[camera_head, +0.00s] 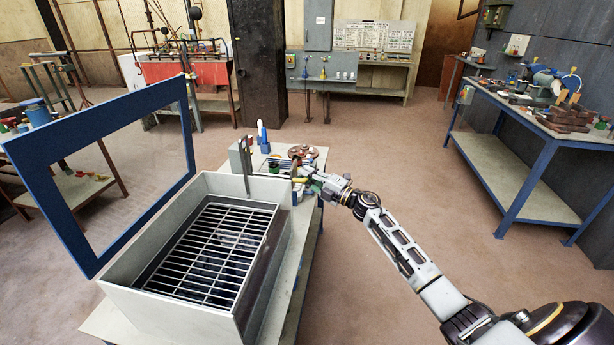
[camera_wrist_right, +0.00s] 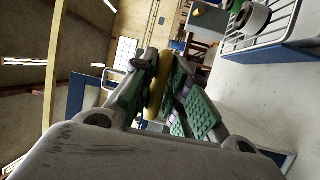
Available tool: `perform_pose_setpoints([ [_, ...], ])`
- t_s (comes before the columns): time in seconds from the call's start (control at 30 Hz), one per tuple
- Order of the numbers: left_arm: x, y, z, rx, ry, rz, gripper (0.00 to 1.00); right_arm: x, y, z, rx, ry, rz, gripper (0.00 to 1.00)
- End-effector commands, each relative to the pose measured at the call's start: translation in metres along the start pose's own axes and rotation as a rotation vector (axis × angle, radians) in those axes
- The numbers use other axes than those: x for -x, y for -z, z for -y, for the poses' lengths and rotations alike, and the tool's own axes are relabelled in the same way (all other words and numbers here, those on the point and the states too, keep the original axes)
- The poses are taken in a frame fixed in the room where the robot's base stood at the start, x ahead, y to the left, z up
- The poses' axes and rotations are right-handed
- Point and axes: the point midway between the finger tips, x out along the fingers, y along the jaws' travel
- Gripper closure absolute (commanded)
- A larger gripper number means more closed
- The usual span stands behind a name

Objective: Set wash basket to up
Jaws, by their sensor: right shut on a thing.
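The wash basket (camera_head: 212,252) is a dark wire grid inside an open grey box (camera_head: 165,304), its grid below the box rim. My right gripper (camera_head: 299,176) is at the box's far right corner. In the right wrist view, my right gripper (camera_wrist_right: 180,98) has its green pads shut on a yellow handle (camera_wrist_right: 158,84). What the handle joins is hard to make out. My left gripper is out of view.
A blue-framed clear lid (camera_head: 92,170) stands open left of the box. Small bottles (camera_head: 262,136) and parts stand on the table behind it. A blue workbench (camera_head: 540,115) is at the right, with clear floor between.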

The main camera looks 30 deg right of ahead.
Motion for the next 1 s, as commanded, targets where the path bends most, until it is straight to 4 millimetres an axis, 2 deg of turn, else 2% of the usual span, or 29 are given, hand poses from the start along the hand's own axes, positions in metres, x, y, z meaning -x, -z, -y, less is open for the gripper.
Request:
perform_pose_setpoints([
  [0.03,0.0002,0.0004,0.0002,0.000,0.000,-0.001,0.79,-0.0013,-0.0015,-0.0085,0.005,-0.012,0.002,1.00],
  [0.23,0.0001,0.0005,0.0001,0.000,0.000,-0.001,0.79,-0.0016,-0.0018,-0.0104,0.006,-0.015,0.002,1.00],
  [0.27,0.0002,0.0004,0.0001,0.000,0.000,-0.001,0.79,-0.0017,-0.0018,-0.0107,0.006,-0.015,0.002,0.82],
  [0.3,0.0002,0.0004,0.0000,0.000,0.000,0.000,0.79,-0.0017,-0.0019,-0.0110,0.006,-0.016,0.002,0.77],
  [0.77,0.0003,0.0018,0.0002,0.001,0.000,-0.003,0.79,-0.0011,-0.0011,-0.0083,0.005,-0.012,0.001,0.77],
  [1.0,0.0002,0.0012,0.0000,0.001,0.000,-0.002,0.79,0.0065,-0.0010,-0.0059,0.003,-0.009,0.000,0.77],
])
